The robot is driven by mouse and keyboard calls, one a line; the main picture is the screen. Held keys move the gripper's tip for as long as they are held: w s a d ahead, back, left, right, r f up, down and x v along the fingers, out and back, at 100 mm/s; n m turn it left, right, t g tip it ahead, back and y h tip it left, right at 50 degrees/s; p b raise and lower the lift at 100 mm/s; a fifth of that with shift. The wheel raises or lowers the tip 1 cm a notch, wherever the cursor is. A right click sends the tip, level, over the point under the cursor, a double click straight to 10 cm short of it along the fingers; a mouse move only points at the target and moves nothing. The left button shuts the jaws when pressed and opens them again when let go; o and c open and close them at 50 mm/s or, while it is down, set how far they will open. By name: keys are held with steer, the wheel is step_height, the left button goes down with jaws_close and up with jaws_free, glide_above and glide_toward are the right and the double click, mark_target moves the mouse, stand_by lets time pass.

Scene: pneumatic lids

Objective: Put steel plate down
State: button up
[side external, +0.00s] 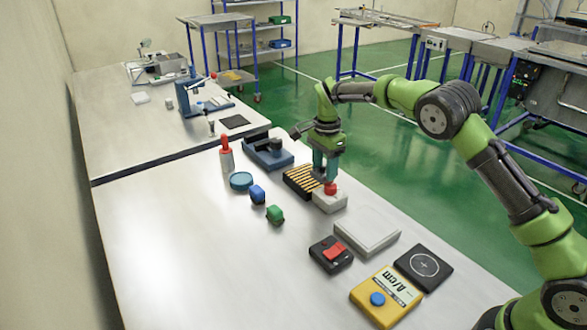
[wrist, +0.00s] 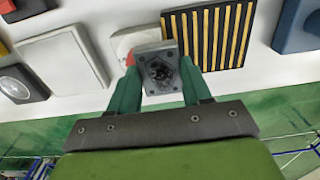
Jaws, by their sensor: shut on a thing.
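My gripper (side external: 328,174) points down over the middle of the bench. In the wrist view its two green fingers (wrist: 160,85) are shut on a small grey square steel plate (wrist: 153,50), which has a dark centre and small holes. The plate is hard to make out in the side view. It is just above or beside a white box with a red button (side external: 330,203); I cannot tell whether they touch. In the wrist view the plate covers part of that white box (wrist: 125,40).
A black-and-yellow slatted block (side external: 300,182) lies beside the gripper. A white tray (side external: 367,232), a red-switch box (side external: 331,254), a yellow meter (side external: 386,297) and a black target pad (side external: 424,267) lie nearer. The bench's left front is clear.

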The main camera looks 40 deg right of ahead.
mark_target(314, 181)
steer(key=shift+w+f, duration=0.15)
steer(key=shift+w, duration=1.7)
steer(key=shift+w, duration=0.15)
steer(key=shift+f, duration=1.75)
steer(key=shift+f, duration=0.1)
steer(key=o, duration=1.3)
steer(key=shift+f, duration=0.1)
steer(key=shift+o, duration=0.2)
